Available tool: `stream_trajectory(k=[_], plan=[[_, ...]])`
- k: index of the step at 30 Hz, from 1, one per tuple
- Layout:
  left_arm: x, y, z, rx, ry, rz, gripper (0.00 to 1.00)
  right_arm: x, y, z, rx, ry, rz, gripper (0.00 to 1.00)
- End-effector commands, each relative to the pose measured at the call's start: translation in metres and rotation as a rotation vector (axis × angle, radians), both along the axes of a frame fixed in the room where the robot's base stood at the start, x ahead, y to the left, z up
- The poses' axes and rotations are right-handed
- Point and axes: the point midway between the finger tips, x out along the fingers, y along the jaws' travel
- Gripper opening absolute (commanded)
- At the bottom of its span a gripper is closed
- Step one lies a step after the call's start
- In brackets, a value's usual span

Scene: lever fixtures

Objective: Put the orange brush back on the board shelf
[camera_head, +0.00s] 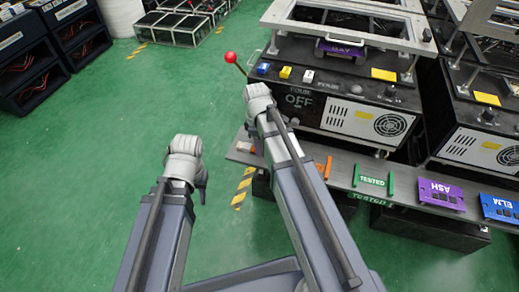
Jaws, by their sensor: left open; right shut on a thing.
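My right gripper (258,92) is beside the left front of the OFF-marked fixture, just below a rod with a red ball (230,58). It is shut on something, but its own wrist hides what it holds. The rod's lower end runs in behind it; I cannot tell whether they touch. My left gripper (186,150) is open over the green floor, left of the shelf; its fingers barely show. The grey board shelf (343,183) runs along the fixture's front. An orange piece (326,168) stands on it, partly behind my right arm. I cannot clearly make out the orange brush.
The shelf also bears a green TESTED holder (374,181), a purple ASH board (441,194) and a blue ELM board (502,208). A purple BAY board (342,49) sits in the fixture (330,110). Another fixture (475,115) stands at right.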

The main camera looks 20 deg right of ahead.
Motion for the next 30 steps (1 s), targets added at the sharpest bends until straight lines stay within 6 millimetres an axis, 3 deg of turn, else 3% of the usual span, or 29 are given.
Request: stream_trajectory(k=[7, 8, 15, 30], plan=[[0.000, 0.000, -0.002, 0.000, 0.000, 0.000, 0.41, 0.000, 0.000, -0.002, 0.000, 0.000, 0.000, 0.00], [0.000, 0.000, -0.001, 0.000, 0.000, 0.000, 0.41, 0.000, 0.000, -0.001, 0.000, 0.000, 0.000, 0.26], [0.000, 0.000, 0.000, 0.000, 0.000, 0.000, 0.41, 0.000, 0.000, 0.000, 0.000, 0.000, 0.000, 0.53], [0.000, 0.000, 0.010, -0.001, 0.000, 0.000, 0.41, 0.000, 0.000, 0.010, 0.000, 0.000, 0.000, 0.53]])
